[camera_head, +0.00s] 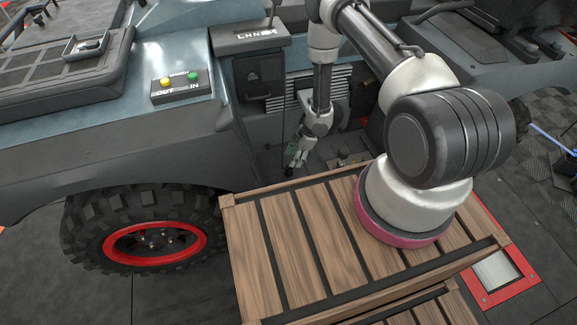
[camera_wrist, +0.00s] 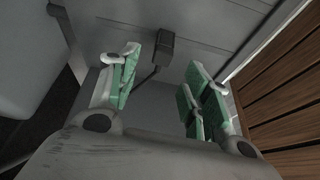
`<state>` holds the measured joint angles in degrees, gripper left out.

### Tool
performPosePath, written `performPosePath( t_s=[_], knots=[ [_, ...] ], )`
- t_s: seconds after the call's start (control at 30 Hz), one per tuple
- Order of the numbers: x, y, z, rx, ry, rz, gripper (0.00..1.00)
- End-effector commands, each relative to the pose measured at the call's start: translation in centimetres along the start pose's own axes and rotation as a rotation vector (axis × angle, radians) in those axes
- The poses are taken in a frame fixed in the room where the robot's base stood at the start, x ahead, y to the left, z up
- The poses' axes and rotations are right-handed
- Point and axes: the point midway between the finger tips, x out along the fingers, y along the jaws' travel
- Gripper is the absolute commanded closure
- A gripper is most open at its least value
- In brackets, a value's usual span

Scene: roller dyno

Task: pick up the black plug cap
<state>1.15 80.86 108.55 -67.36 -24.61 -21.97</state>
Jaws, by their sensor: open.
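My gripper (camera_head: 296,160) hangs pointing down in the gap between the vehicle's side and the wooden slatted platform. In the wrist view, its two green-padded fingers (camera_wrist: 164,82) are spread apart with nothing held between them. A small dark block (camera_wrist: 165,46) with a thin stem shows beyond the fingertips, between the two fingers and apart from both. It looks like the black plug cap, but I cannot be sure. In the head view, I cannot make out the cap near the gripper.
The wooden platform (camera_head: 268,240) is close at the gripper's right. The vehicle's fender and wheel (camera_head: 150,240) stand at left. A box with yellow and green buttons (camera_head: 181,85) and a small tray (camera_head: 86,47) holding a dark item sit on the vehicle.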

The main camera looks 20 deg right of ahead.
Motion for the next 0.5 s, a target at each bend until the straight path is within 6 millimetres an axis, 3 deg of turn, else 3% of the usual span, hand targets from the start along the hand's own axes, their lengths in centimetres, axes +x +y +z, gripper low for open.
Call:
performPosePath(
  t_s=[0.4,0.5],
  knots=[
    [5.9,-0.4,0.2,0.002,-0.002,0.0,0.52],
    [6.5,-0.3,0.2,0.002,-0.002,0.001,0.52]
  ],
)
